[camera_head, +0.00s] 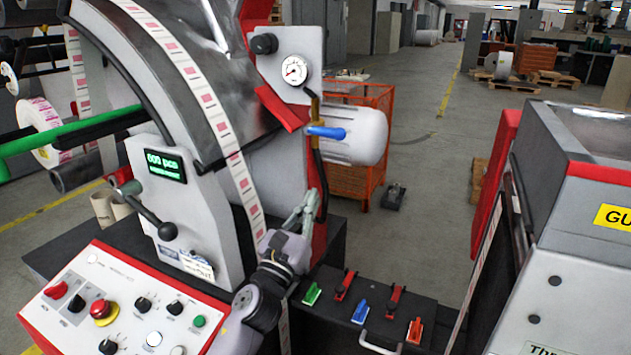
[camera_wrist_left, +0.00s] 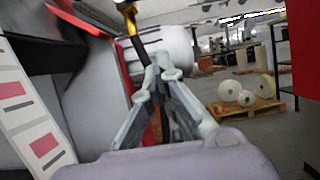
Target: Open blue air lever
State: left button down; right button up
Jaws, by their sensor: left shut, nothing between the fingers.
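The blue air lever (camera_head: 326,132) sits on a brass fitting beside the pressure gauge (camera_head: 294,70), in front of a white rounded cylinder (camera_head: 358,134). The lever lies roughly level, pointing right. My left gripper (camera_head: 312,200) is below it, pointing up, shut and empty, and apart from the lever. In the left wrist view my left gripper (camera_wrist_left: 164,66) shows its fingers together in front of the white cylinder (camera_wrist_left: 178,48). The brass fitting (camera_wrist_left: 125,4) is at the top edge there; the blue lever is not visible in that view. My right gripper is not in view.
A control panel (camera_head: 110,310) with knobs and a red button stands at lower left. An orange wire crate (camera_head: 350,180) is behind. A grey machine (camera_head: 590,220) stands at right. A label strip (camera_head: 215,110) runs near my arm.

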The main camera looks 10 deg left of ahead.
aim_at(324, 132)
pick_arm(q)
jog(key=w+d+r+p, duration=0.1)
jog(key=w+r+p, duration=0.4)
jog(key=w+r, duration=0.2)
jog(key=shift+d+r, duration=0.2)
jog(key=shift+r, duration=0.2)
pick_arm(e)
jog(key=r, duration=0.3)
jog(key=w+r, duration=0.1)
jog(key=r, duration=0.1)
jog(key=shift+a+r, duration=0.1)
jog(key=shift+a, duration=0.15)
pick_arm(q)
jog(key=shift+f, duration=0.1)
